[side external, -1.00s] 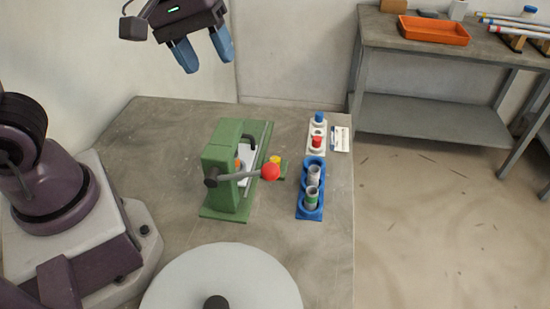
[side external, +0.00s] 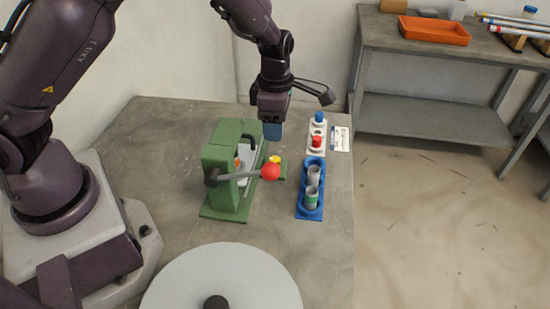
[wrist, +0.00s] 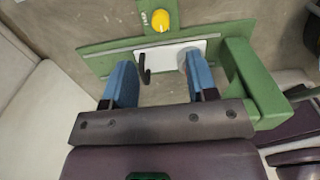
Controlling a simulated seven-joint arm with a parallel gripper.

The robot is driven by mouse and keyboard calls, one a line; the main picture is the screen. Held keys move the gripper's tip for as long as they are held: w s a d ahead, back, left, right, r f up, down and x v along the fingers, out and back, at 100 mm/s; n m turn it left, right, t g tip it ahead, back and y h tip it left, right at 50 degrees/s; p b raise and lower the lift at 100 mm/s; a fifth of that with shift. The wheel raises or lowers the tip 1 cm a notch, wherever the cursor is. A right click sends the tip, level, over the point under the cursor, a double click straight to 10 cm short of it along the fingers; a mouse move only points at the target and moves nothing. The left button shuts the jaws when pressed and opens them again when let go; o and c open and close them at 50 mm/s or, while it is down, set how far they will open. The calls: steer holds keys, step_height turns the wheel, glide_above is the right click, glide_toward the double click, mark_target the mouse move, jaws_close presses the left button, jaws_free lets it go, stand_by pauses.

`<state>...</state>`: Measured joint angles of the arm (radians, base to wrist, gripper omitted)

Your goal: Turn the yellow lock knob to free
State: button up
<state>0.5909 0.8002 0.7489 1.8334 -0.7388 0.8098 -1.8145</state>
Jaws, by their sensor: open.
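The yellow lock knob (side external: 275,159) sits on a small green tab at the right side of the green jig (side external: 222,160). In the wrist view the yellow knob (wrist: 160,20) is at the top, beyond the fingertips, with pale marks beside it on the green plate. My gripper (side external: 272,131) is above the back part of the jig, pointing down. In the wrist view my gripper (wrist: 160,75) has its blue fingers apart with nothing held between them. A black hook-shaped handle (wrist: 145,68) and a white plate (wrist: 170,52) show between the fingers.
A grey lever with a red ball (side external: 271,172) reaches across the jig close to the knob. A blue holder (side external: 310,214) with grey cylinders and a white rack (side external: 312,149) with red and blue caps stand to the right. A grey disc (side external: 250,280) is in front.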

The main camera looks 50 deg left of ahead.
mark_target(275, 159)
step_height(275, 159, down, 11)
steer(key=shift+r, duration=0.2)
steer(key=c, duration=0.9)
